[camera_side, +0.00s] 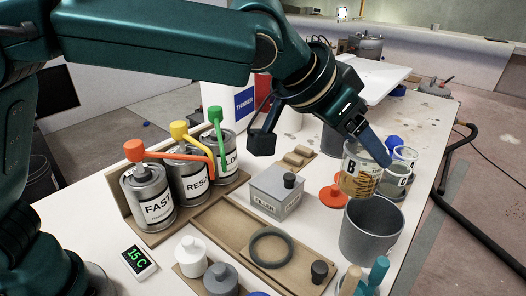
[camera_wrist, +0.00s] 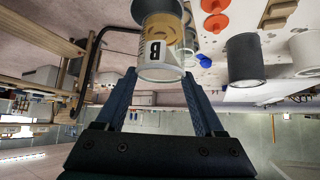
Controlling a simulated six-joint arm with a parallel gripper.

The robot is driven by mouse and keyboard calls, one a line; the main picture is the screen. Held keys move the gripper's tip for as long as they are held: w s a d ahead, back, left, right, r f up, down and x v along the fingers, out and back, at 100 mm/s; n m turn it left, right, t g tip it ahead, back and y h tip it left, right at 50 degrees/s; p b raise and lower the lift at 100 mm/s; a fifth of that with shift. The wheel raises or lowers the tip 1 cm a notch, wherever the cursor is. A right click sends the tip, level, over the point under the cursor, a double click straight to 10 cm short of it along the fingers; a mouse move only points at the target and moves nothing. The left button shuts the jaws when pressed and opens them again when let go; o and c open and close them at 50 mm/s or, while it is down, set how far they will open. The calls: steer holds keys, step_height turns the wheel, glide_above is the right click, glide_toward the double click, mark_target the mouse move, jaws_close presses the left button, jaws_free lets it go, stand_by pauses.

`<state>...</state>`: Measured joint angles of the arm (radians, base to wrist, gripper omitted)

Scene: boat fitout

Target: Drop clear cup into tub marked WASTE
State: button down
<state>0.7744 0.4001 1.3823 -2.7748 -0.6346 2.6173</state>
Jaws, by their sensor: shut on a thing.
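My gripper (camera_side: 374,148) is shut on a clear cup (camera_side: 360,172) marked B, with amber contents in its lower part. In the side view the cup appears upright, above the rim of a grey tub (camera_side: 369,236). The tub's marking does not show, so I cannot read WASTE on it. In the wrist view my gripper (camera_wrist: 160,78) has one finger on each side of the cup (camera_wrist: 160,50), whose letter B appears upside down.
Another clear cup (camera_side: 398,180) stands right of the held cup. An orange lidded piece (camera_side: 333,196) and a grey filler box (camera_side: 276,193) lie to the left. Cans marked FAST (camera_side: 150,203) and RESP (camera_side: 193,176) stand further left. Wooden and teal handles (camera_side: 378,272) rise in front of the tub.

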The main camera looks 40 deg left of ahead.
mark_target(379, 167)
steer(key=shift+m+h, duration=0.3)
steer(key=shift+m, duration=0.1)
steer(key=d+f, duration=0.1)
steer(key=w+d+f, duration=0.1)
steer(key=f, duration=0.1)
steer(key=w+f, duration=0.1)
steer(key=shift+w+d+f, duration=0.2)
steer(key=shift+d, duration=0.2)
steer(key=shift+w+d+f, duration=0.1)
steer(key=shift+w+f, duration=0.15)
steer(key=shift+f, duration=1.25)
steer(key=shift+w+d+f, duration=0.1)
steer(key=shift+w+f, duration=0.15)
steer(key=shift+f, duration=1.2)
steer(key=shift+w+d+f, duration=0.1)
steer(key=shift+w+f, duration=0.15)
steer(key=shift+f, duration=1.25)
steer(key=shift+c, duration=1.4)
jaws_free()
